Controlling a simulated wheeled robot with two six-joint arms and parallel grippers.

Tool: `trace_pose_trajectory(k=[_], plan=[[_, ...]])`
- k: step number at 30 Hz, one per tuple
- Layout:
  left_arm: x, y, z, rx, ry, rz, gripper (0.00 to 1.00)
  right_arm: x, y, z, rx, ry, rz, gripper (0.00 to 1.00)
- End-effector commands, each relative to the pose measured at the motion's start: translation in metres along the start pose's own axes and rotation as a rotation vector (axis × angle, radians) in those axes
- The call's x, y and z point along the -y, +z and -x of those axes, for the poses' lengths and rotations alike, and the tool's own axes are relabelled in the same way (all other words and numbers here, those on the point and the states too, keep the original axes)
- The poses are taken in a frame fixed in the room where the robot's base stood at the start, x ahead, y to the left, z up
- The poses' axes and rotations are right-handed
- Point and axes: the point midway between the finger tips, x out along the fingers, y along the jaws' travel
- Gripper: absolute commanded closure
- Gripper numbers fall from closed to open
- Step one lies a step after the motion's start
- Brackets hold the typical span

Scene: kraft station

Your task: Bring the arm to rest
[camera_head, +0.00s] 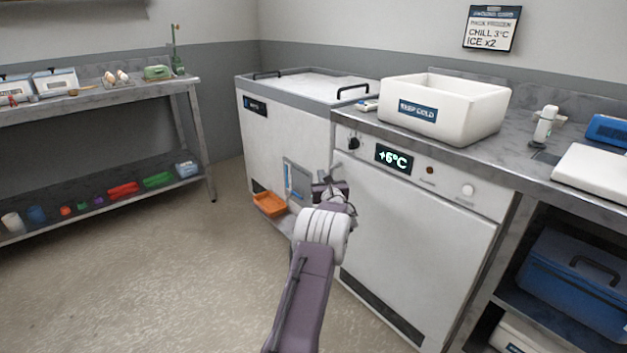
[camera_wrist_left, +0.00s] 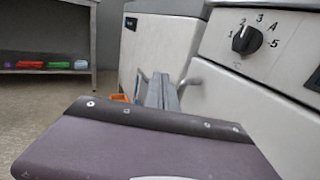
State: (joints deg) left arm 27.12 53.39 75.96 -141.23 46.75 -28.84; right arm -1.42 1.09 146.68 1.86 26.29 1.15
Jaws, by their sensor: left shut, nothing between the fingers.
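My left arm reaches in from the bottom of the head view, and its gripper (camera_head: 330,187) is shut and empty. It is in front of the white cabinet (camera_head: 415,255), near the cabinet's left edge and below its black knob (camera_head: 353,143). The fingertips are small and partly hidden by the wrist. In the left wrist view, a purple-grey part of my own arm fills the lower middle, and the knob (camera_wrist_left: 247,39) shows at upper right. My right gripper is not in view.
A display on the cabinet reads +6°C (camera_head: 393,159). A white KEEP COLD bin (camera_head: 445,90) stands on the counter. A chest freezer (camera_head: 285,135) is at the back, with an orange tray (camera_head: 269,204) low in front. A shelf table (camera_head: 100,97) is at left. Open floor lies between.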

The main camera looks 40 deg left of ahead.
Motion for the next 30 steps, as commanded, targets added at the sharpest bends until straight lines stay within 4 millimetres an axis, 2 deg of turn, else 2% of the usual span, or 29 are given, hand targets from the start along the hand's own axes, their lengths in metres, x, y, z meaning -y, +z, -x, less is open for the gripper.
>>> trace_pose_trajectory(k=[3,7,20,23,26,28,29,30], plan=[[-0.018,0.002,0.009,-0.001,0.001,0.000,1.00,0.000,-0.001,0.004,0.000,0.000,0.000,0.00],[-0.029,0.001,0.016,0.000,0.001,0.000,1.00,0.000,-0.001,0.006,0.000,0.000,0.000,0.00],[-0.032,0.000,0.018,0.000,-0.001,0.001,1.00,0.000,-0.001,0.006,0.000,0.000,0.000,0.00],[-0.017,0.005,0.022,0.007,-0.024,0.004,1.00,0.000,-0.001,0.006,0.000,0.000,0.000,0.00],[0.014,0.040,0.034,0.054,-0.075,0.028,1.00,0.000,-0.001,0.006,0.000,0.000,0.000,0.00],[0.042,0.070,0.053,0.083,-0.124,0.051,1.00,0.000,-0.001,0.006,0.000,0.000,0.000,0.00],[0.052,0.083,0.068,0.081,-0.133,0.083,1.00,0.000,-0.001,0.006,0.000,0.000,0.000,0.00],[0.059,0.092,0.090,0.045,-0.120,0.153,1.00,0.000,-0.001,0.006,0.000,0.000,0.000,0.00]])
